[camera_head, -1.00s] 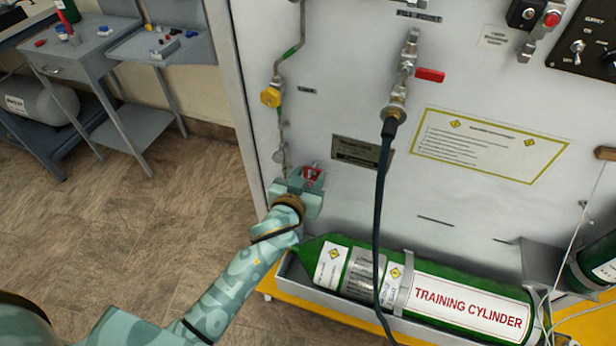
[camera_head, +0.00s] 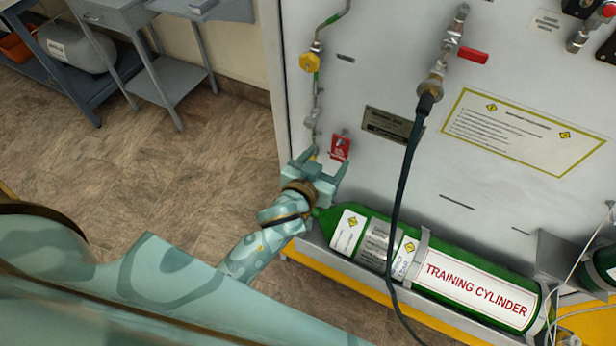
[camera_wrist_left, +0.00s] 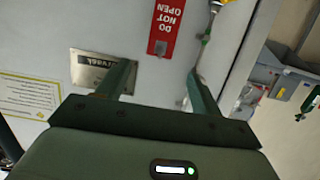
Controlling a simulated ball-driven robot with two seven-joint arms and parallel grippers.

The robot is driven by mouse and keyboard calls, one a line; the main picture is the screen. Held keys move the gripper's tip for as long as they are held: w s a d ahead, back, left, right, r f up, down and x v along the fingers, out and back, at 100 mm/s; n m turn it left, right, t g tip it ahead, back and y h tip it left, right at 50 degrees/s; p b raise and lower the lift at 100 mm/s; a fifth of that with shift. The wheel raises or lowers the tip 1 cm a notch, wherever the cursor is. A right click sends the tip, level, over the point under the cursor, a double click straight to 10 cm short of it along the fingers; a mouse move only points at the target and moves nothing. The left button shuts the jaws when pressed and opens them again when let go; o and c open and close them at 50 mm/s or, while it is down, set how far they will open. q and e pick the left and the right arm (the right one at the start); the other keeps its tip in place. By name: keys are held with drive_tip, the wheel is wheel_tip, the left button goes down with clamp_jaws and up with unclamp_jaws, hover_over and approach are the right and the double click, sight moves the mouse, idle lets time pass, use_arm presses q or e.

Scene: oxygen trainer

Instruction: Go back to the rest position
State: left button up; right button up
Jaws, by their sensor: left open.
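My left gripper (camera_head: 326,164) is open and empty in the head view, just in front of the white panel. Its two fingers also show, spread apart, in the left wrist view (camera_wrist_left: 160,85). A red tag (camera_head: 340,147) hangs on the panel just beyond the fingertips, apart from them as far as I can tell. In the left wrist view the red tag (camera_wrist_left: 167,28) reads "DO NOT OPEN". My right gripper is not in view.
A green training cylinder (camera_head: 470,285) lies in a tray below right of the gripper. Grey tables (camera_head: 120,18) stand at the back left. The floor (camera_head: 150,190) at left is clear.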

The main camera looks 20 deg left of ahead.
use_arm(q)
drive_tip(key=p+v, duration=0.2)
drive_tip(key=v, duration=0.7)
drive_tip(key=s+a+m+g+y, duration=0.5)
drive_tip(key=s+a+m+g, duration=0.3)
drive_tip(key=s+a, duration=0.5)
drive_tip(key=s+d+f+n+g+h, duration=0.1)
drive_tip(key=s+d+f+g+h, duration=0.15)
drive_tip(key=f, duration=1.05)
drive_tip(key=s+d+f+n+g+h, duration=0.1)
drive_tip(key=s+f, duration=0.3)
drive_tip(key=f, duration=1)
drive_tip(key=s+f+n+g, duration=0.1)
drive_tip(key=s+f, duration=0.5)
drive_tip(key=s, duration=0.3)
drive_tip(key=s+f+n+g, duration=0.1)
drive_tip(key=s+f+g, duration=0.1)
drive_tip(key=s+f, duration=0.5)
drive_tip(key=s+h, duration=0.1)
drive_tip(key=s, duration=0.2)
drive_tip(key=shift+n, duration=0.3)
drive_tip(key=shift+s+r, duration=0.1)
